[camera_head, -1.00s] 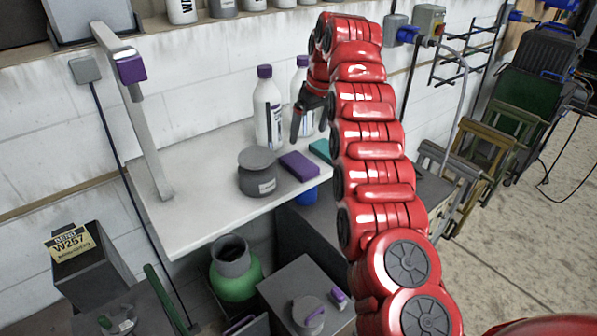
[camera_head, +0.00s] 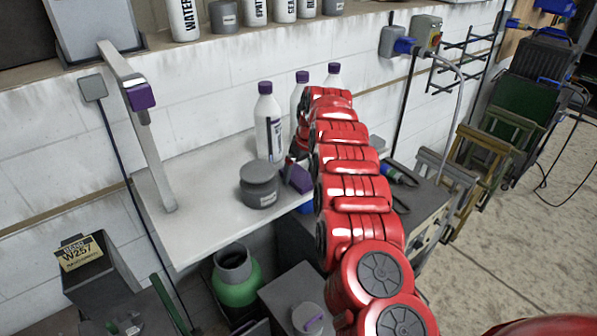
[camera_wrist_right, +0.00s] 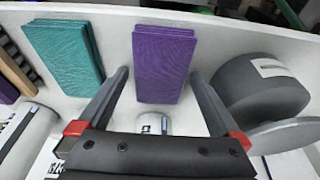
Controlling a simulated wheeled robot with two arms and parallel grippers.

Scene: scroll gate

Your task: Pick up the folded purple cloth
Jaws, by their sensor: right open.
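The folded purple cloth (camera_wrist_right: 163,65) lies on the white shelf in the right wrist view, ahead of and between my fingertips. In the head view the purple cloth (camera_head: 298,178) is mostly hidden behind my red right arm. My right gripper (camera_wrist_right: 160,80) is open, its two dark fingers apart, one on each side of the cloth's near end. I cannot tell whether they touch it. In the head view this gripper is mostly hidden by the arm. My left gripper is not in view.
A teal folded cloth (camera_wrist_right: 66,52) lies left of the purple one in the wrist view. A dark grey jar (camera_wrist_right: 258,88) stands close on the right. White bottles with purple caps (camera_head: 268,125) stand at the back of the white shelf (camera_head: 190,235).

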